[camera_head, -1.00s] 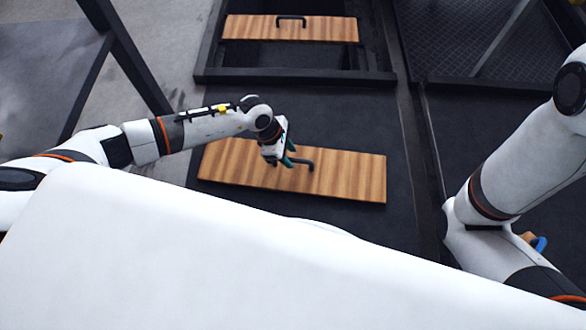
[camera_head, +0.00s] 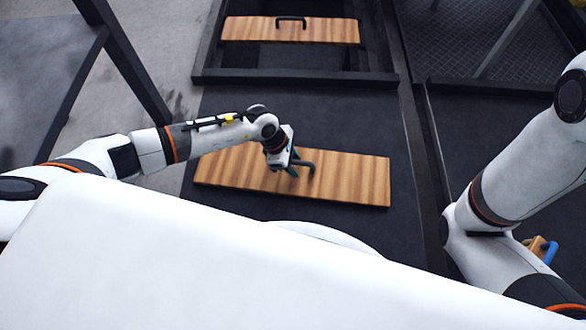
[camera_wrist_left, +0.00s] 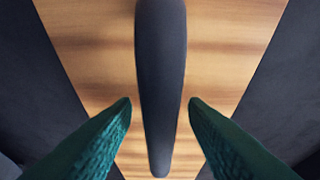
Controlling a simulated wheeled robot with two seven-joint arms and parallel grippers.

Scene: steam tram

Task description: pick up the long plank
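A long wooden plank (camera_head: 345,180) with a dark handle (camera_head: 306,164) lies on the dark floor in the middle of the head view. The plank (camera_wrist_left: 90,40) and its handle (camera_wrist_left: 161,80) also fill the left wrist view. My left gripper (camera_head: 296,172) is over the plank at the handle. In the wrist view its two teal fingers (camera_wrist_left: 160,108) are open, one on each side of the handle, with a gap on both sides. My right arm shows at the right edge of the head view, but its gripper is hidden.
A second plank with a handle (camera_head: 250,29) lies across a dark framed opening (camera_head: 300,78) at the back. A small wooden piece with a blue part (camera_head: 545,250) shows beside my right arm. Dark posts (camera_head: 125,55) stand at the left.

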